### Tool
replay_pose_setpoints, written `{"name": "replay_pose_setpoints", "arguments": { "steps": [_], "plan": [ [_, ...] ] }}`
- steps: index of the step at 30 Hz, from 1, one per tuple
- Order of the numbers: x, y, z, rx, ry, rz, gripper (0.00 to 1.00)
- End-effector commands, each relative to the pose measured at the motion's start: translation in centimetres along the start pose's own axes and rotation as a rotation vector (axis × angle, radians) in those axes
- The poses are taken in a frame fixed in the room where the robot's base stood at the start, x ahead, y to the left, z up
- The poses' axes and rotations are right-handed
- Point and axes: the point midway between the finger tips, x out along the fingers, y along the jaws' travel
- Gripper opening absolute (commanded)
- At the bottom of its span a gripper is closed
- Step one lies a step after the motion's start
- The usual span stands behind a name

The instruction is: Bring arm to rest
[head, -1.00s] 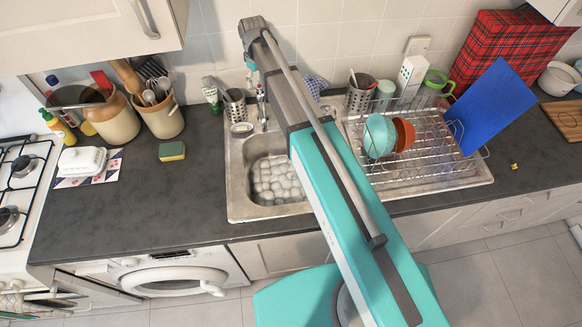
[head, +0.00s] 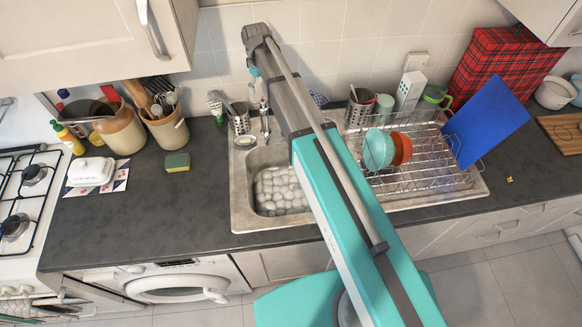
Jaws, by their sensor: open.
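My arm (head: 325,160), grey and teal, reaches up the middle of the head view from the bottom edge. Its far grey joint (head: 257,36) stands in front of the tiled wall, above the back of the sink. A small teal part (head: 253,70) shows just below that joint. My gripper's fingers do not show; they are out of sight behind or beyond the arm. Nothing held can be seen.
The sink (head: 240,185) and dish rack (head: 425,165) lie beneath and right of my arm. A washer (head: 180,285) is under the dark counter (head: 125,220). Wall cupboards (head: 85,40) hang at upper left. A sponge (head: 177,162) and pots (head: 168,130) stand left of the sink.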

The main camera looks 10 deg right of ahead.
Motion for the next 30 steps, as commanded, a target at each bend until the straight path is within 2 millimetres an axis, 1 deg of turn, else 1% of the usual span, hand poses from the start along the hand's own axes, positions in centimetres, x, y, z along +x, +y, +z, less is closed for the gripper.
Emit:
{"name": "replay_pose_setpoints", "arguments": {
  "steps": [8, 11, 14, 17, 20, 21, 23, 24, 26, 27, 30],
  "plan": [
    [0.0, 0.0, 0.0, 0.000, 0.000, 0.000, 1.00],
    [0.4, -0.1, 0.8, 0.014, 0.000, 0.000, 1.00],
    [1.1, -0.2, 2.4, 0.047, 0.000, 0.000, 1.00],
    [2.3, -0.4, 5.1, 0.106, 0.000, 0.000, 1.00],
    [3.9, -0.8, 8.7, 0.188, 0.000, 0.000, 1.00],
    [4.6, -1.0, 10.3, 0.226, 0.000, 0.000, 1.00],
    [5.7, -1.5, 12.9, 0.288, -0.001, 0.000, 1.00],
    [6.4, -1.8, 14.6, 0.331, -0.001, 0.000, 1.00],
    [7.5, -2.3, 17.2, 0.395, -0.001, 0.000, 1.00],
    [8.2, -2.6, 18.9, 0.439, -0.001, 0.000, 1.00],
    [9.8, -3.6, 22.6, 0.541, -0.001, 0.001, 1.00]
  ]
}}
